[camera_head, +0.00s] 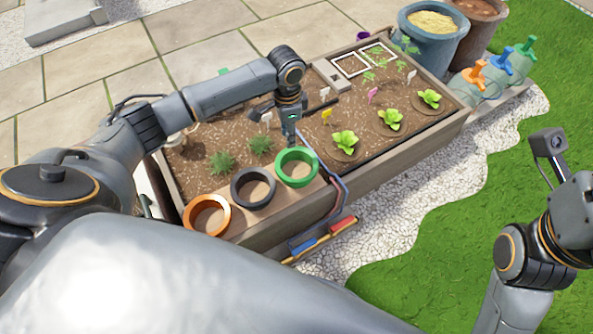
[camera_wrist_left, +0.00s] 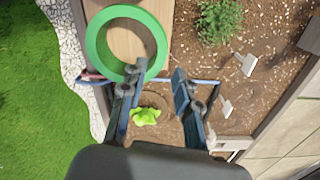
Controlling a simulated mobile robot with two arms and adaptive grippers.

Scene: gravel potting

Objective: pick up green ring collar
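The green ring collar (camera_head: 298,182) sits on the bed's wooden ledge, at the right end of a row with a black ring (camera_head: 253,203) and an orange ring (camera_head: 208,229). In the left wrist view the green ring (camera_wrist_left: 92,38) is at the upper left. My left gripper (camera_head: 291,140) is above the ring's far edge in the head view. In the left wrist view its fingers (camera_wrist_left: 159,72) are apart with nothing between them. One finger overlaps the ring's lower right edge; contact cannot be told. My right arm is at the right, its gripper not visible.
The soil bed (camera_head: 205,165) holds lettuces (camera_head: 345,142), small herbs and plant labels. A tool rail with red and blue handles (camera_head: 343,223) hangs by the bed's front corner. Buckets (camera_head: 428,45) and bottles with coloured tops stand at the far right. Grass lies in front.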

